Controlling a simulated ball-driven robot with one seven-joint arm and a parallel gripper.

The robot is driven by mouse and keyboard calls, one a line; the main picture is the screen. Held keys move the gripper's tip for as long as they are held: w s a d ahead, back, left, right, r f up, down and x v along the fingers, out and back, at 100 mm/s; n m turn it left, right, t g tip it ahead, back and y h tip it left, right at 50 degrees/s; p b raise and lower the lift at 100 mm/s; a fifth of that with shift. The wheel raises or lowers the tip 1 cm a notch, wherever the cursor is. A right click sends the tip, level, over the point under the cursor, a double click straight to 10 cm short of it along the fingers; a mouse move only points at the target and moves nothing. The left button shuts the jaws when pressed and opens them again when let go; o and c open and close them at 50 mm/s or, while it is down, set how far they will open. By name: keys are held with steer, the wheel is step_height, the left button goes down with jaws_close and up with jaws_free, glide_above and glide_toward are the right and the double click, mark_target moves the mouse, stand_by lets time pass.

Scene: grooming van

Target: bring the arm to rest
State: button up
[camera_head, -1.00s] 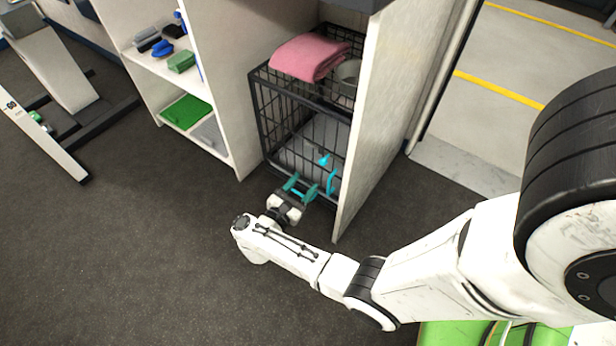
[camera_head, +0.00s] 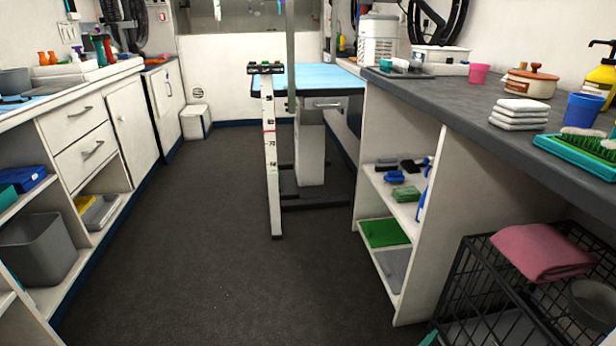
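My arm does not show in this view, apart from perhaps a small teal sliver (camera_head: 430,339) at the bottom edge, left of the crate. It has the colour of my gripper's fingers, but too little shows to tell whether they are open or shut. The black wire crate (camera_head: 470,275) stands under the right counter, cut off by the picture's edge.
The dark floor (camera_head: 215,235) is clear in the middle. A blue-topped grooming table (camera_head: 325,78) stands at the back, with a white upright post (camera_head: 270,160) before it. The right counter (camera_head: 440,93) holds several items. Cabinets and shelves (camera_head: 125,125) line the left.

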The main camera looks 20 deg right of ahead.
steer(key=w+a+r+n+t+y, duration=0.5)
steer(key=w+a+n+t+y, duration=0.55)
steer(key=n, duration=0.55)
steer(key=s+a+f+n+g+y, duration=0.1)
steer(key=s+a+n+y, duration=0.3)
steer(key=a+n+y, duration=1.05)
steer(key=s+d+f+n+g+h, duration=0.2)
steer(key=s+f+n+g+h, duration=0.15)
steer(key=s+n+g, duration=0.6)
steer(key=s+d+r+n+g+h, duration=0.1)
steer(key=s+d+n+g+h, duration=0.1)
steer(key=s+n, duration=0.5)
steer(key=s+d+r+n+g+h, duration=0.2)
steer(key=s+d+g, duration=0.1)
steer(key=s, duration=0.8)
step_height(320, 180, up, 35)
steer(key=p, duration=3.6)
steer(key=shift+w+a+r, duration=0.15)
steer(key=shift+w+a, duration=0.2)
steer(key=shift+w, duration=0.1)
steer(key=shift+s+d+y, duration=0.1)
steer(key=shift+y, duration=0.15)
